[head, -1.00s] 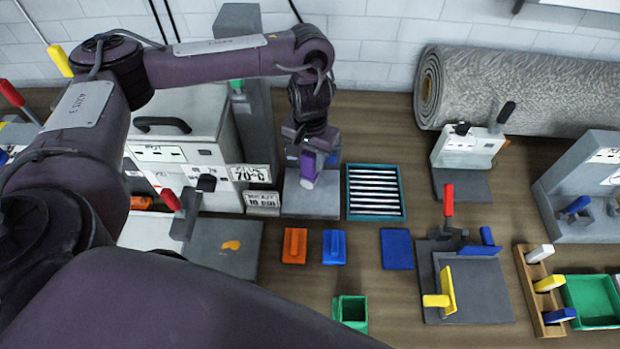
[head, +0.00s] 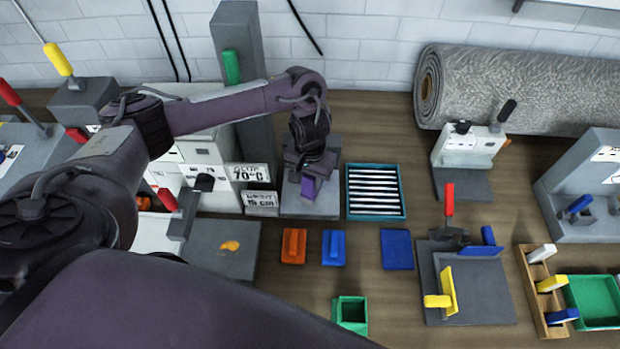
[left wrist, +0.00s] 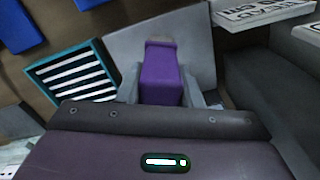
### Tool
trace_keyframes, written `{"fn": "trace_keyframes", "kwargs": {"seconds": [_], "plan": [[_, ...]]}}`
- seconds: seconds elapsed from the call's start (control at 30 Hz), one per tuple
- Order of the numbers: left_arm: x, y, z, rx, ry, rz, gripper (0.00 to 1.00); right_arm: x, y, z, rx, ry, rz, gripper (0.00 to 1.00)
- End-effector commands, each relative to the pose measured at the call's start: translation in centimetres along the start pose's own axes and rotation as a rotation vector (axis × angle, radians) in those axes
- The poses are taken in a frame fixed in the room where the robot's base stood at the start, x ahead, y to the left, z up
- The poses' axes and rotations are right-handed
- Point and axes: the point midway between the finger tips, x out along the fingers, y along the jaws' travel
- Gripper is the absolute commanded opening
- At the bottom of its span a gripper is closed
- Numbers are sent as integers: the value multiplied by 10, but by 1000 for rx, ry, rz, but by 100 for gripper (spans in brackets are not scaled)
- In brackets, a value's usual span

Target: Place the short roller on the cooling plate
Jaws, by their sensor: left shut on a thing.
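My left gripper (head: 310,184) is shut on a purple piece (left wrist: 161,76), apparently a handle, with a brownish end showing in the left wrist view. I cannot tell for certain that this is the short roller; its working part is hidden. The gripper is over a grey plate (head: 318,208) at the foot of a grey column. Whether the purple piece touches this plate is unclear. A teal-framed plate with white and dark slats (head: 376,215) lies just right of it and looks like the cooling plate. It also shows in the left wrist view (left wrist: 105,92). My right gripper is out of view.
A grey column (head: 255,100) stands behind the gripper, with white sign blocks (head: 262,198) to the left. An orange block (head: 293,247), a blue block (head: 333,248) and a green cup (head: 350,312) are in front. A rolled rug (head: 520,90) lies at the back right.

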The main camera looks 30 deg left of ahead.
Motion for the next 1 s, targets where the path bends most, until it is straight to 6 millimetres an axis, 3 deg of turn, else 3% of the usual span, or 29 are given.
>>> {"fn": "trace_keyframes", "kwargs": {"seconds": [0.13,0.17,0.3,0.67,1.0], "plan": [[3,0,0,0,-1,0,9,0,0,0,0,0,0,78],[3,0,0,0,-1,0,35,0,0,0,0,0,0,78],[3,0,0,0,-1,0,54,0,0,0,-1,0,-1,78],[-2,0,0,0,2,0,54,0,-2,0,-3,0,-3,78],[-56,-1,-2,2,6,-2,54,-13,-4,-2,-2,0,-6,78]]}}
